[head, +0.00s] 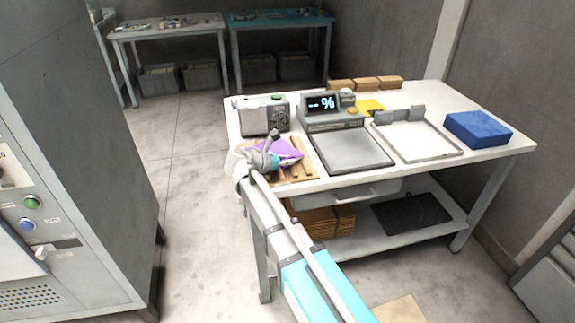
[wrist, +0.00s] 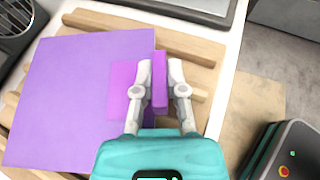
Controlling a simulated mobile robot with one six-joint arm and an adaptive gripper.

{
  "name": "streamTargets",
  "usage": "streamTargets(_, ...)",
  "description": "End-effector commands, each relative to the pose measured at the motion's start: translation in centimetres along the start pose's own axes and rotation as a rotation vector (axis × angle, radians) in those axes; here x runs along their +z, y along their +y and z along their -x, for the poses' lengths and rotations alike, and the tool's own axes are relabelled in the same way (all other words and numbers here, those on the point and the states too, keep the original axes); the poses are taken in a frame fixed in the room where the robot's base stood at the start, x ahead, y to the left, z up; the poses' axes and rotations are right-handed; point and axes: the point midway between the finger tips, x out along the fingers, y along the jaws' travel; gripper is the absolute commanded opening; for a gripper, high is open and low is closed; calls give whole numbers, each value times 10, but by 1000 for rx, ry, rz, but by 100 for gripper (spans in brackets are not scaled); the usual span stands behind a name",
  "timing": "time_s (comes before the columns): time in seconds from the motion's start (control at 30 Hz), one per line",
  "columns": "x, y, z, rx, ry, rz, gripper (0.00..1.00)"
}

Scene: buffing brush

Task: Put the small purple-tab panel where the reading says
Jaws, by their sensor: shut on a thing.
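The purple panel (head: 287,150) lies on a wooden slatted rack (head: 306,166) at the left front of the workbench. In the wrist view the flat purple panel (wrist: 70,95) has a brighter purple tab (wrist: 159,82) standing up near its right edge. My gripper (wrist: 153,80) is shut on this tab, one finger on each side; it also shows over the rack in the head view (head: 272,152). The meter's display (head: 321,103) shows "-- %", with no number. A grey flat plate (head: 346,151) lies in front of the display.
A white-edged tray (head: 420,140) stands right of the plate, and a blue block (head: 477,129) at the bench's right. A grey box with a green button (head: 262,115) stands behind the rack. A yellow pad (head: 369,106) and wooden blocks (head: 365,84) sit at the back.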

Motion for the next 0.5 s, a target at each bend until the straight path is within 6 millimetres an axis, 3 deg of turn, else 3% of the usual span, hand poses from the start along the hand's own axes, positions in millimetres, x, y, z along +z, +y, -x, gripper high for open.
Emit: streamTargets(0.5, -5, 0, -2, 0, 0, 0, 0)
